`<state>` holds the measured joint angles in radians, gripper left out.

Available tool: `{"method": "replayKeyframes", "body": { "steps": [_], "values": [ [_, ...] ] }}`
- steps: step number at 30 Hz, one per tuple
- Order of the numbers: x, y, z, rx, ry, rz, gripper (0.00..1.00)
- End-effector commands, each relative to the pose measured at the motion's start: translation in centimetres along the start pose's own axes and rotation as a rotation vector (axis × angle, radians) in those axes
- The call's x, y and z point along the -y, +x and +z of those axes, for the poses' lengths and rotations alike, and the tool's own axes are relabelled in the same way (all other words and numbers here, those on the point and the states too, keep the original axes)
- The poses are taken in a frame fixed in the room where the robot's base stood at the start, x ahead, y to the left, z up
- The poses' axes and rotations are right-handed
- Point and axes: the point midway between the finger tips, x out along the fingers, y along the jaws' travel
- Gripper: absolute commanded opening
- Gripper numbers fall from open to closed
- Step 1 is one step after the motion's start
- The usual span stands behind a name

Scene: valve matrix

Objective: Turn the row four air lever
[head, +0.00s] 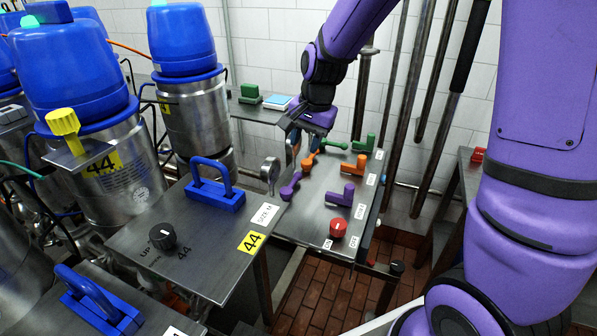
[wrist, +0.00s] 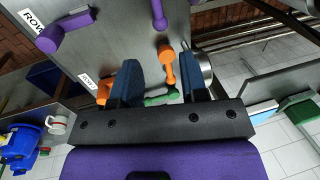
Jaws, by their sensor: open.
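A steel panel (head: 310,215) carries two columns of coloured handles. The left column has a purple lever (head: 291,186), an orange lever (head: 308,160) and a green lever (head: 335,145). I cannot read which one is the row four air lever. My gripper (head: 295,143) is open above the panel's far left part, close to the orange lever. In the wrist view the orange lever (wrist: 166,62) shows between the two blue fingers, not clamped. The green lever (wrist: 162,97) lies partly hidden near the gripper's bar, and the purple lever (wrist: 158,15) lies beyond the fingertips.
The right column has green (head: 365,143), orange (head: 353,167) and purple (head: 344,195) T-shaped handles. A red knob (head: 338,229) sits at the near edge. A round metal part (head: 270,172) stands at the panel's left side. A steel table (head: 200,258) with a blue handle (head: 216,195) stands nearer.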

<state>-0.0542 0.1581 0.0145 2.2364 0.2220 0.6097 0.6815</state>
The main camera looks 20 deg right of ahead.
Motion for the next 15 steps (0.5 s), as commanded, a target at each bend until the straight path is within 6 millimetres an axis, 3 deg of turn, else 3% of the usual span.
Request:
{"method": "replayKeyframes", "body": {
  "steps": [15],
  "values": [
    [-0.1,8.3,0.1,0.003,-0.001,0.002,0.40]
  ]
}}
